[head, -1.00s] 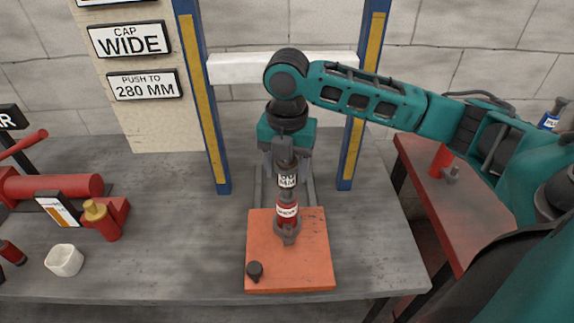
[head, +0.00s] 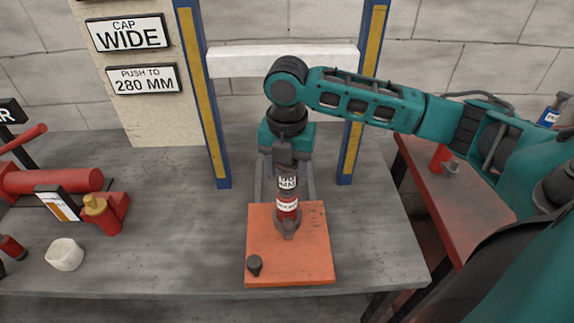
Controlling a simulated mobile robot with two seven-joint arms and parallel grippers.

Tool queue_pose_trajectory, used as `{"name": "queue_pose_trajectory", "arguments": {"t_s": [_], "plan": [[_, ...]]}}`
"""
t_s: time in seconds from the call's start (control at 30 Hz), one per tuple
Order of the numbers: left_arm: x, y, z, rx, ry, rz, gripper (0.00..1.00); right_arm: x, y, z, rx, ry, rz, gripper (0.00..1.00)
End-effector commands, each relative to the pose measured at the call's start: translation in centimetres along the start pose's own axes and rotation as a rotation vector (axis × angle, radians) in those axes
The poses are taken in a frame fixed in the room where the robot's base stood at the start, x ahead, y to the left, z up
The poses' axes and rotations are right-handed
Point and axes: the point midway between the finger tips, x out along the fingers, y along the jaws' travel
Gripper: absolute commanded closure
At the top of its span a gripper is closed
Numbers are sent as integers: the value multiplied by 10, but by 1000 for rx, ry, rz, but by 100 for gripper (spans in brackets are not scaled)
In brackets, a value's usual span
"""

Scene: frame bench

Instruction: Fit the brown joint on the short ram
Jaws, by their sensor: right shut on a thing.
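A red ram (head: 288,207) with a white band stands upright on the orange board (head: 312,255), its lower end in a grey-brown fitting (head: 288,228). A white label ending in "MM" (head: 287,182) shows on the column above the red part. My right gripper (head: 285,165) points straight down and is shut around the dark upper end of this column. Its fingers hide most of what they hold. I cannot tell which part is the brown joint. My left gripper is out of view.
A blue and yellow frame with a white crossbar (head: 283,61) stands behind the arm. At left are a red pump (head: 55,181) and a white cup-like piece (head: 65,254). A dark knob (head: 254,265) stands on the board. A red side table (head: 450,205) is at right.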

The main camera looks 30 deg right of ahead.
Motion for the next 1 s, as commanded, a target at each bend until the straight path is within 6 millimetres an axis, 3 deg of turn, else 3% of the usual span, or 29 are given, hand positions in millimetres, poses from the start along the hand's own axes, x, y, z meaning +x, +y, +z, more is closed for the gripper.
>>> {"name": "queue_pose_trajectory", "arguments": {"t_s": [0.63, 0.67, 0.93, 1.0], "plan": [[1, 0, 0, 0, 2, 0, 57, 16, 0, 0, 0, -1, 1, 88], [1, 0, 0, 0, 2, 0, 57, 15, 0, 0, 0, -1, 1, 41], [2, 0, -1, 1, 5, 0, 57, 15, 0, 0, 0, -1, 1, 15], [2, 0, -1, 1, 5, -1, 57, 15, 0, 0, 0, -1, 1, 14]]}}
